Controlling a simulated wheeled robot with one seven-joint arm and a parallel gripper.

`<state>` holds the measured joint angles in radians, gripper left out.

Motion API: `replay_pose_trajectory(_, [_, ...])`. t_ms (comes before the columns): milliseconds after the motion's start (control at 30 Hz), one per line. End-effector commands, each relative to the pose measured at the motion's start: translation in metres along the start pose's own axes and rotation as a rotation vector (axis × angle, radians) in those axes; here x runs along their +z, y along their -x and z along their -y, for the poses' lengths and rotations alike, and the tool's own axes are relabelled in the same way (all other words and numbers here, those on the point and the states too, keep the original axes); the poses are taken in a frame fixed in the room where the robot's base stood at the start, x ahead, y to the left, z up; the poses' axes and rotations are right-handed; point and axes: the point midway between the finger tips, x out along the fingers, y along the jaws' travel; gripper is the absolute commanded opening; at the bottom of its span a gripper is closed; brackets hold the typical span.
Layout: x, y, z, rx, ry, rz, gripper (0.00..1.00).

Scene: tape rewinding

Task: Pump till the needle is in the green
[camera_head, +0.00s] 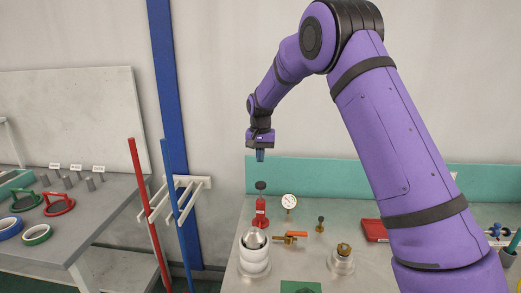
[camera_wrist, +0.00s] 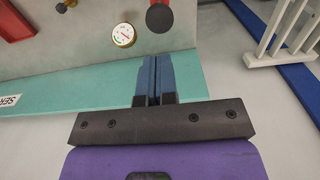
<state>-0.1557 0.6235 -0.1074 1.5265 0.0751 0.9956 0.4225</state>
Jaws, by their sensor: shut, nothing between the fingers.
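The pump is a red body (camera_head: 261,214) with a black knob (camera_head: 260,185) raised on a rod above it, standing near the back of the metal table. The knob also shows in the wrist view (camera_wrist: 159,18), just beyond my fingertips. The round white gauge (camera_head: 289,201) stands to the right of the pump. In the wrist view the gauge (camera_wrist: 123,35) shows green and red marks on its face; the needle is too small to read surely. My gripper (camera_head: 260,158) is shut and empty, fingers down, above the knob with a gap between them.
The metal table (camera_head: 225,275) also holds a white stepped cylinder (camera_head: 254,262), an orange-handled valve (camera_head: 296,234), a brass-topped fitting (camera_head: 343,250) and a red tray (camera_head: 374,230). A teal panel (camera_head: 330,173) runs behind. Red (camera_head: 147,210) and blue poles stand to the left.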

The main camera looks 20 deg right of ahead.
Motion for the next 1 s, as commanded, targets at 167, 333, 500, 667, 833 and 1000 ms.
replay_pose_trajectory(167, [0.0,-0.035,0.0,0.002,0.0,0.003,0.0])
replay_pose_trajectory(333, [0.0,-0.062,0.0,0.002,0.0,0.003,0.0])
replay_pose_trajectory(500, [0.0,-0.079,0.0,0.001,0.0,0.001,0.0])
replay_pose_trajectory(667, [0.0,-0.085,0.0,0.0,0.0,0.0,0.0])
replay_pose_trajectory(833, [0.0,-0.086,0.0,0.0,0.0,0.0,0.0])
replay_pose_trajectory(1000, [0.0,-0.086,0.0,0.0,0.0,0.0,0.0])
